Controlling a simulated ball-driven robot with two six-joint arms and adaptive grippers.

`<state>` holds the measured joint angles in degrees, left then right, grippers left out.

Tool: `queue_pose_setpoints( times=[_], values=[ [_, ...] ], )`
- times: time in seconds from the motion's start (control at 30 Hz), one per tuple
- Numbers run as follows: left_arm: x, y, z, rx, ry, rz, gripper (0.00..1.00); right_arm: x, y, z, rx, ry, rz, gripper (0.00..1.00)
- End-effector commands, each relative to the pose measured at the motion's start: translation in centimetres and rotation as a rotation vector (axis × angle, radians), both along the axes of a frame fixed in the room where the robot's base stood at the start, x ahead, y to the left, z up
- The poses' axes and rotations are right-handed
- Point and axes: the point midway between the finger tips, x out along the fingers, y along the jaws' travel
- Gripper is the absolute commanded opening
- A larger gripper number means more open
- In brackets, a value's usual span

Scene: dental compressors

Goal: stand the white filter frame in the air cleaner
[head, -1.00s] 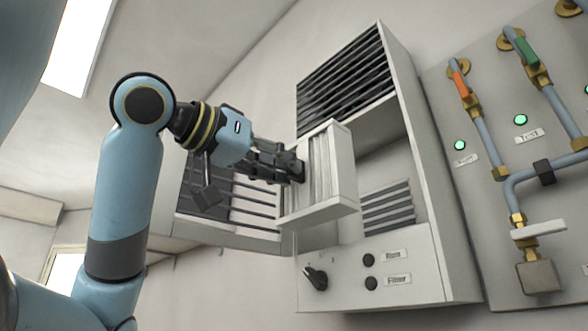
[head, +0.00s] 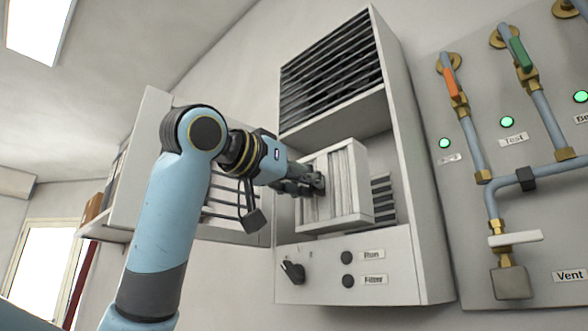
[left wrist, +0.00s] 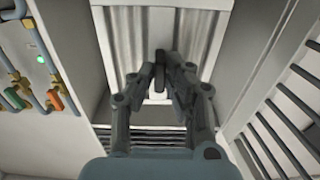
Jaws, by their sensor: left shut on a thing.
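The white filter frame (head: 340,178) has pleated, ribbed faces and stands roughly upright at the open bay of the air cleaner (head: 408,150). It also fills the top of the left wrist view (left wrist: 203,35). My left gripper (head: 318,184) is shut on the middle of the filter frame's front, and its fingers also show in the left wrist view (left wrist: 162,75). The frame covers most of the bay; whether it touches the bay floor I cannot tell. My right gripper is not in view.
The air cleaner's louvred door (head: 150,140) hangs open on the left. Below the bay is a panel with a dark knob (head: 292,272) and buttons labelled Run and Filter. A pipe board (head: 520,210) with coloured valve levers is on the right.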

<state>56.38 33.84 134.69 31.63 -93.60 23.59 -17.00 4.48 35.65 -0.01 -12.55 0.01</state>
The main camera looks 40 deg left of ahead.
Motion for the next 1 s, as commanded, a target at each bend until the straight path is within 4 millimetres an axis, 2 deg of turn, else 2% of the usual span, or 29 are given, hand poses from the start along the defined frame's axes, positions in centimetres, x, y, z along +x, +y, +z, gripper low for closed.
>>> queue_pose_setpoints(
  times=[0.3, 0.5, 1.0],
  values=[
    [3.5, -0.3, -0.1, -0.002, 0.002, -0.001, 0.0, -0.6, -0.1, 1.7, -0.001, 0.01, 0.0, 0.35],
    [5.0, -0.4, -0.3, -0.001, 0.001, 0.0, 0.0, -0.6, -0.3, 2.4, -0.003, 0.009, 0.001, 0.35],
    [5.8, -0.4, -0.5, 0.001, -0.001, 0.002, 0.0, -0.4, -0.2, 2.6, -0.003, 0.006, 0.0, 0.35]
  ],
)
